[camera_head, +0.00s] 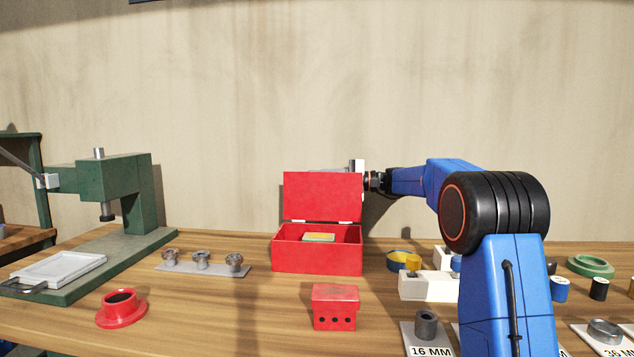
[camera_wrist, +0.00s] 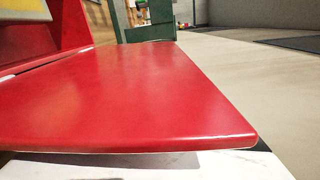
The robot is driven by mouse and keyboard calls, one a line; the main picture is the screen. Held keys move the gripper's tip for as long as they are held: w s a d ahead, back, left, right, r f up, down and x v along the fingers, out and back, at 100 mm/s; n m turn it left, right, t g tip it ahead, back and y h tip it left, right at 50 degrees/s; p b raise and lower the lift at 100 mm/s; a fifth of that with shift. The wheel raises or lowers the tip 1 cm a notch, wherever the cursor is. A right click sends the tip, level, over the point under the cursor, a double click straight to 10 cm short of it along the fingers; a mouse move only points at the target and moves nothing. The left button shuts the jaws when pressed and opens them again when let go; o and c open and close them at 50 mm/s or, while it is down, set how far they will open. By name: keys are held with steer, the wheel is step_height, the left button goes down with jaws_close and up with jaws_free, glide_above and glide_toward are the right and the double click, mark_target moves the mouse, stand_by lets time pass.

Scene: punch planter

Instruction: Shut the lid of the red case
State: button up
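The red case (camera_head: 315,257) stands on the wooden bench with its lid (camera_head: 322,197) raised about upright. A yellow and green item (camera_head: 319,237) lies inside it. My gripper (camera_head: 350,166) is at the top right of the lid, mostly hidden behind it, with only its upper part showing. In the wrist view the lid (camera_wrist: 140,95) fills much of the picture, very close to the camera. A pale surface (camera_wrist: 160,166) shows along the bottom edge beneath the lid. The fingertips are hidden, and whether they touch the lid cannot be told.
A small red box (camera_head: 334,307) with holes stands in front of the case. A red ring (camera_head: 121,309) and a grey plate (camera_head: 205,267) with metal parts are to the left, near a green press (camera_head: 125,185). White blocks (camera_head: 428,286) and spools crowd the right.

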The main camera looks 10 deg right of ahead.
steer(key=shift+a, duration=0.2)
steer(key=shift+w, duration=0.1)
jaws_close()
steer(key=shift+r, duration=0.1)
steer(key=shift+s+a+r+n, duration=0.15)
steer(key=shift+s+r+n, duration=0.05)
steer(key=shift+s+n, duration=0.25)
steer(key=shift+s+a+r+n, duration=0.15)
steer(key=shift+s+n, duration=0.2)
steer(key=shift+s, duration=0.1)
steer(key=s+a+n, duration=0.1)
steer(key=s+n, duration=0.1)
steer(key=s+a+n, duration=0.1)
steer(key=s+n, duration=0.4)
steer(key=s, duration=0.1)
steer(key=shift+s+a+f+n, duration=0.2)
steer(key=shift+s+a+n, duration=0.05)
steer(key=shift+a+n, duration=0.15)
steer(key=s+a+f+n, duration=0.2)
steer(key=s+f+n, duration=0.5)
steer(key=f+n, duration=0.1)
steer(key=shift+n, duration=0.9)
steer(key=shift+a, duration=0.1)
